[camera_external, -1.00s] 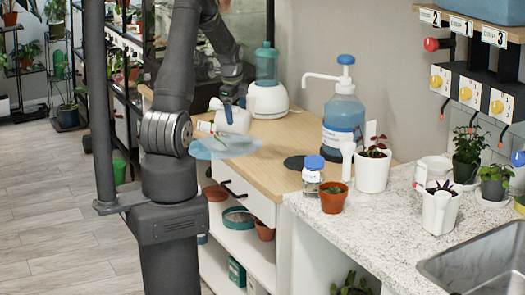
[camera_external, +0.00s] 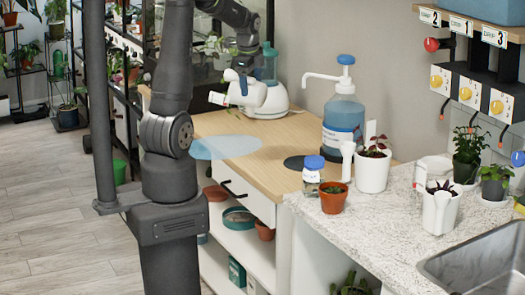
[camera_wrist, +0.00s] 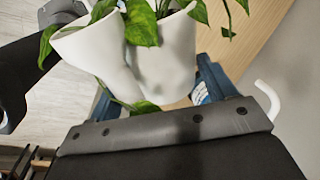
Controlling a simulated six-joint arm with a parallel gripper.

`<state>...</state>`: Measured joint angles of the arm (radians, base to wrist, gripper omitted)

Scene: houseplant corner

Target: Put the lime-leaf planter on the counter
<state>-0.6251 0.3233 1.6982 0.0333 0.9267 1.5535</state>
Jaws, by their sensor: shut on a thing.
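My gripper (camera_external: 243,82) is shut on a white planter (camera_external: 250,98) above the back left of the wooden worktop. The planter looks tilted, with a white spout-like part (camera_external: 218,98) pointing left. In the wrist view my gripper's blue fingers (camera_wrist: 160,92) lie on either side of the white planter (camera_wrist: 165,60). Green leaves (camera_wrist: 140,22) hang over its rim, and its funnel-shaped part (camera_wrist: 88,48) flares to the left. The speckled stone counter (camera_external: 385,215) is at the right; the wooden worktop (camera_external: 255,165) adjoins it.
A translucent blue disc (camera_external: 225,147) shows at the worktop's front left, and a dark disc (camera_external: 293,162) lies near its right end. A blue pump bottle (camera_external: 343,122) stands behind. Several pots, a blue-capped jar (camera_external: 311,178) and a sink (camera_external: 480,265) occupy the stone counter.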

